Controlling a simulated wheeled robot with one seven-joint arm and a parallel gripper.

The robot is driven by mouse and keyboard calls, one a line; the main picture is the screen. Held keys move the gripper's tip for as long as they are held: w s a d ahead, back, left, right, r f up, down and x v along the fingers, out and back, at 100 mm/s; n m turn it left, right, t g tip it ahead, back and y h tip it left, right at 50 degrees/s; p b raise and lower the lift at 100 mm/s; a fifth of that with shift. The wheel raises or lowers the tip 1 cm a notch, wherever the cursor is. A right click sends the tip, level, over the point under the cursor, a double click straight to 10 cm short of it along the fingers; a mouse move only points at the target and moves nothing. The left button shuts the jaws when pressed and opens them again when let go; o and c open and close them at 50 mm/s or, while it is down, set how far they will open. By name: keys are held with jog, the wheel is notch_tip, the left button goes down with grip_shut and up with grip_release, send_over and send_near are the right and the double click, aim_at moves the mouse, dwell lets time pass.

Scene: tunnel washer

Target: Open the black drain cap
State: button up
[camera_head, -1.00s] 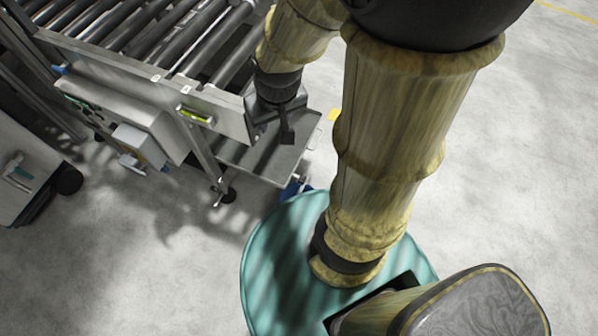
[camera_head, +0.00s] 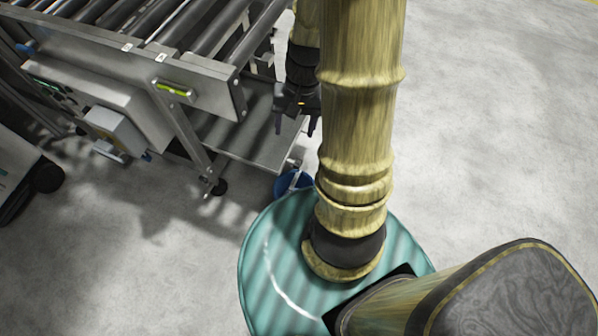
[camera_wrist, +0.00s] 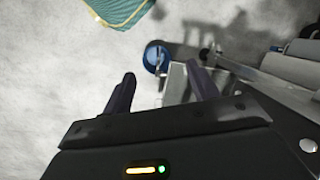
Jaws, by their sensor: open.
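My gripper (camera_head: 296,124) is open and empty, its two dark fingers spread and pointing down beside the conveyor's end. In the wrist view my gripper (camera_wrist: 161,74) has a clear gap between its fingers. A blue round part (camera_wrist: 157,57) with a grey metal piece on it lies beyond the fingertips, apart from them. The blue round part also shows in the head view (camera_head: 291,184), low by the end of the conveyor's lower tray and partly hidden. I cannot make out a black drain cap in either view.
The roller conveyor (camera_head: 205,92) with a metal frame stands at the upper left, close to my gripper. A lower metal tray (camera_head: 262,150) sits beneath it. A wheeled cabinet (camera_head: 14,170) is at the far left. The floor to the right is clear.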

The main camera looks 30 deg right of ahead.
jog(key=d+f+m+y+b, duration=0.25)
jog(key=f+b, duration=0.25)
jog(key=f, duration=0.4)
jog(key=d+f+m+y+b, duration=0.25)
jog(key=f+b, duration=0.25)
jog(key=f, duration=0.4)
jog(key=m+t+y+b, duration=0.4)
jog(key=m+t+b, duration=1.1)
jog(key=b, duration=0.7)
send_near(299, 165)
jog(key=s+d+f, duration=0.2)
jog(key=s+d, duration=0.3)
jog(key=shift+a, duration=0.15)
jog(key=b+x, duration=0.6)
jog(key=x, duration=1.1)
jog(key=shift+w+r+b, duration=0.15)
jog(key=shift+w+b, duration=0.15)
jog(key=shift+c, duration=0.5)
